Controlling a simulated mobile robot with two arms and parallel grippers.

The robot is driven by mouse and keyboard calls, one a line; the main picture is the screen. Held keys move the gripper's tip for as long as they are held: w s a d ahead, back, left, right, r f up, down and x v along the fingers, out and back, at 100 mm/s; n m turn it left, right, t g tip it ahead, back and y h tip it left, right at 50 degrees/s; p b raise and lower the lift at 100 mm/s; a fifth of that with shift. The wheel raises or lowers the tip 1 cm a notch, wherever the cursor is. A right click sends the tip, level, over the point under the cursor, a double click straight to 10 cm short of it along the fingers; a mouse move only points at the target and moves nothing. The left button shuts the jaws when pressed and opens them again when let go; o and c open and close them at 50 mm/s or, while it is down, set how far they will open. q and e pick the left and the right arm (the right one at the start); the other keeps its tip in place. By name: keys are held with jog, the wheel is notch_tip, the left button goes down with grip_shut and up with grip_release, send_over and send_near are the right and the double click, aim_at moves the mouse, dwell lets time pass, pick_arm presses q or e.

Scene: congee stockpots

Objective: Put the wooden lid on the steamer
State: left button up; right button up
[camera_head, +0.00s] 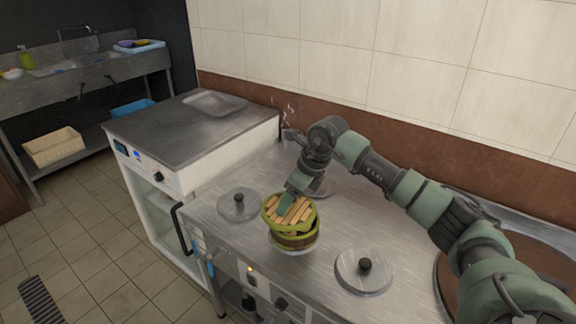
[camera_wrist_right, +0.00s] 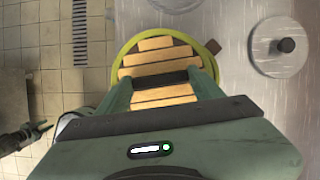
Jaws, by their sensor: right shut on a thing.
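The wooden lid (camera_head: 291,208) has pale slats and a yellow-green rim. My right gripper (camera_head: 287,200) comes down from above and is shut on the lid's dark bar. The lid is tilted over the round bamboo steamer (camera_head: 293,242), with a dark gap showing on its right side. Whether their edges touch on the left cannot be told. In the right wrist view the lid (camera_wrist_right: 155,97) shows between the fingers of my right gripper (camera_wrist_right: 165,78). A small dark gripper at the left edge there looks like my left one (camera_wrist_right: 36,131); its jaws are too small to judge.
The steamer stands on a steel stove top (camera_head: 325,262). A pot lid (camera_head: 238,207) lies to its left and another pot lid (camera_head: 364,270) to its right. A steel-topped cabinet (camera_head: 180,125) adjoins at the left, and a tiled wall (camera_head: 400,50) is behind.

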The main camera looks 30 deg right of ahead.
aim_at(297, 202)
jog(key=d+m, duration=0.1)
jog(key=w+d+r+m, duration=0.1)
jog(key=shift+w+d+r+h+p, duration=0.2)
jog(key=shift+d+h+p, duration=0.1)
jog(key=shift+h, duration=0.1)
jog(key=shift+w+d+f+m, duration=0.1)
jog(key=shift+d+f+m, duration=0.05)
jog(key=shift+m, duration=0.15)
jog(key=shift+f+b, duration=2.1)
jog(key=shift+f, duration=0.7)
jog(key=shift+f+b, duration=0.3)
jog(key=shift+f, duration=0.2)
jog(key=o, duration=1.1)
jog(key=shift+r, duration=0.1)
